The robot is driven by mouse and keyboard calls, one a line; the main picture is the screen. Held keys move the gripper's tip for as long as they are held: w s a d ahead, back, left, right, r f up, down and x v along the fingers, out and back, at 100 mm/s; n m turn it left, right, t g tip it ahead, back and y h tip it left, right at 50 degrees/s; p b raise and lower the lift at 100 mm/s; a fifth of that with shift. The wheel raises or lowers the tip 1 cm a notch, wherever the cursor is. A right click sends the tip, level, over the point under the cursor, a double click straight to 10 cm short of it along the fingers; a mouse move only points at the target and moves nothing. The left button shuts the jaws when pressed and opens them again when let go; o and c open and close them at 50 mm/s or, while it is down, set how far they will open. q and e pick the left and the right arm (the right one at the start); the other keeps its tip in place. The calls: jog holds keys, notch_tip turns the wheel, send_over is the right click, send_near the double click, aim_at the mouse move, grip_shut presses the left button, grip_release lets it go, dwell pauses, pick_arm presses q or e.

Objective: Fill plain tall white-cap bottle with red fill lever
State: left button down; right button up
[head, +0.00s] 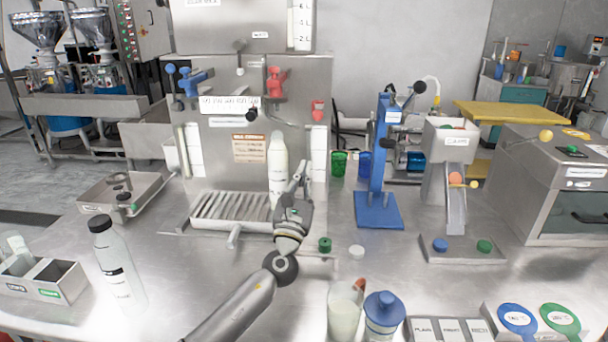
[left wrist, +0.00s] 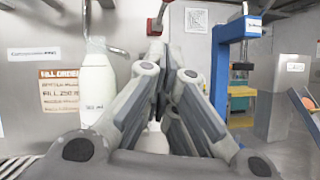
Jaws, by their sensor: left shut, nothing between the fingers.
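A tall plain white bottle (head: 278,165) stands upright, without a visible cap, below the spouts at the right end of the slatted drain rack (head: 228,206). In the left wrist view the bottle (left wrist: 96,80) is left of my fingers. The red fill lever (head: 276,84) is on the steel filling machine (head: 215,130) above it. My left gripper (head: 303,168) is shut and empty, just right of the bottle, overlapping its lower part in the head view. The wrist view (left wrist: 158,45) also shows the fingers together. A loose white cap (head: 357,252) lies on the table. My right gripper is not in view.
A blue lever (head: 192,80) is left of the red one. A green cap (head: 325,244) lies near the white cap. A black-capped bottle (head: 115,262) stands front left. A blue press (head: 378,170) stands right. Bottles (head: 345,312) (head: 384,316) stand at the front edge.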

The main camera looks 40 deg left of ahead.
aim_at(318, 112)
pick_arm(q)
jog(key=w+a+r+p, duration=0.2)
jog(key=w+r+p, duration=0.1)
jog(key=w+r, duration=0.3)
jog(key=shift+w+a+r, duration=0.15)
jog(key=shift+w+r, duration=0.25)
jog(key=shift+w, duration=0.15)
